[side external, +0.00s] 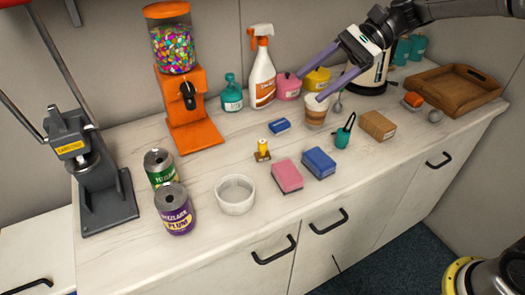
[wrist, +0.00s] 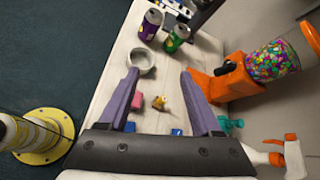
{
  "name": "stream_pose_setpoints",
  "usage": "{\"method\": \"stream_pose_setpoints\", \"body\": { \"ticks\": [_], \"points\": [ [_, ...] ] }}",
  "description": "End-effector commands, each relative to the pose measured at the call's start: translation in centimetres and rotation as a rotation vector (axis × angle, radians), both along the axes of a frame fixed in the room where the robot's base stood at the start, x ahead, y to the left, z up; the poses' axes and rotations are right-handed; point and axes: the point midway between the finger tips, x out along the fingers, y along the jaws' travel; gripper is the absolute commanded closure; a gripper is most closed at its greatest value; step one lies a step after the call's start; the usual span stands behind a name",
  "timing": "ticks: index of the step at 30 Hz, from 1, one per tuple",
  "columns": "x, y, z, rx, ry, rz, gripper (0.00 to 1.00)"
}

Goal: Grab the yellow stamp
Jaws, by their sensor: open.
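The yellow stamp (side external: 262,150) is small, with a yellow top and a brownish base. It stands on the white counter (side external: 215,165) behind the pink sponge. It also shows in the wrist view (wrist: 160,102), between my fingers as pictured and well beyond them. My gripper (side external: 309,87) has two long purple fingers, apart and empty. In the side view it is above the counter, up and to the right of the stamp, over the cup area. In the wrist view the fingertips (wrist: 159,73) are wide apart.
Close to the stamp are a blue box (side external: 280,126), a pink sponge (side external: 287,176), a blue sponge (side external: 319,163) and a white bowl (side external: 235,195). A spray bottle (side external: 262,72), a cup (side external: 316,113) and an orange candy dispenser (side external: 190,110) stand further back. Two cans (side external: 174,208) are left.

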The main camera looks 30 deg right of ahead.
Motion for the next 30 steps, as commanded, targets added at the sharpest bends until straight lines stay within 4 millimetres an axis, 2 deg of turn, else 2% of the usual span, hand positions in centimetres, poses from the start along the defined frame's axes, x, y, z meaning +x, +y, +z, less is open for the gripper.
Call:
{"method": "stream_pose_setpoints", "body": {
  "ticks": [1,6,9,13,16,20,30],
  "points": [
    [2.0,-0.2,-1.8,0.045,0.056,-0.024,0.35],
    [7.2,-1.0,-7.6,0.171,0.196,-0.092,0.35],
    [8.9,-1.7,-11.5,0.207,0.257,-0.121,0.35],
    [9.3,-2.4,-15.6,0.217,0.327,-0.140,0.35],
    [9.2,-2.6,-17.1,0.219,0.355,-0.147,0.35],
    [9.2,-1.7,-17.9,0.219,0.361,-0.149,0.35],
    [9.6,3.9,-20.1,0.218,0.360,-0.148,0.35]
  ]
}}
